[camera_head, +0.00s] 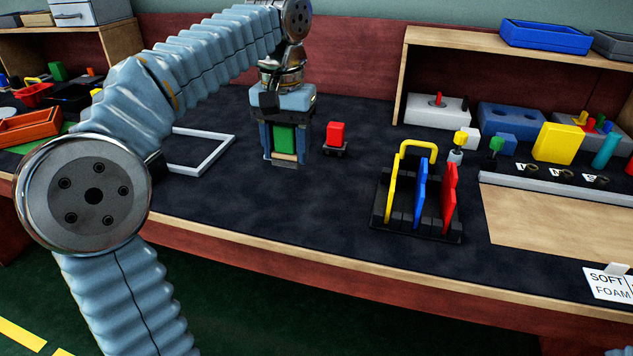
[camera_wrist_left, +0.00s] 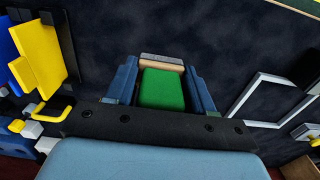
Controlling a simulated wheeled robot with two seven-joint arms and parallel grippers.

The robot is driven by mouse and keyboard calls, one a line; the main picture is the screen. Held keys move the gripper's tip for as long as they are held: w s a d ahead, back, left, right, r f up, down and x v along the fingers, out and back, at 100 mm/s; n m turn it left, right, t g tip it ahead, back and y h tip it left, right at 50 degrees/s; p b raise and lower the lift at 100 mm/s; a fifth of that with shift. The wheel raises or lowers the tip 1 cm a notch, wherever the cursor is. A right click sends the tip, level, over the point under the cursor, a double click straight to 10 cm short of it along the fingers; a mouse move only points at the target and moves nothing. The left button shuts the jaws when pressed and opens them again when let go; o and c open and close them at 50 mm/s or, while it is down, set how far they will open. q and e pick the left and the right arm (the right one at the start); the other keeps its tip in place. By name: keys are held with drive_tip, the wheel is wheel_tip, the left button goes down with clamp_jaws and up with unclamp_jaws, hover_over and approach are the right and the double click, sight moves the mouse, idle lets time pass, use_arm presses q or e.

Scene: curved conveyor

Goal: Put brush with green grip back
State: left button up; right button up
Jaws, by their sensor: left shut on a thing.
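The brush with green grip is between the fingers of my left gripper (camera_head: 285,155), which is shut on it over the dark bench. Its green grip (camera_head: 284,139) points up, with a wooden block and grey bristles below. In the left wrist view the green grip (camera_wrist_left: 162,90) sits between both blue fingers, bristles at the far end. I cannot tell whether the bristles touch the mat. A white square outline (camera_head: 203,163) lies empty to the left of the gripper. A red-gripped piece (camera_head: 335,133) on a dark base stands just to the right. My right gripper is not in view.
A black rack (camera_head: 410,228) with yellow, blue and red upright pieces stands to the right. A wooden shelf (camera_head: 520,42) with blocks is at the back right. An orange tray (camera_head: 30,128) is at the far left. The front middle of the bench is clear.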

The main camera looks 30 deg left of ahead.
use_arm(q)
hover_over(315, 199)
drive_tip(key=s+a, duration=0.1)
wheel_tip(315, 199, down, 4)
drive_tip(key=shift+f+b, duration=0.15)
drive_tip(key=shift+b, duration=0.15)
drive_tip(key=f, duration=0.2)
drive_tip(key=w+d+f, duration=0.1)
drive_tip(key=shift+f+b, duration=0.35)
drive_tip(key=shift+f, duration=0.55)
drive_tip(key=o, duration=1)
drive_tip(key=shift+f, duration=0.1)
wheel_tip(315, 199, up, 12)
drive_tip(key=p, duration=0.3)
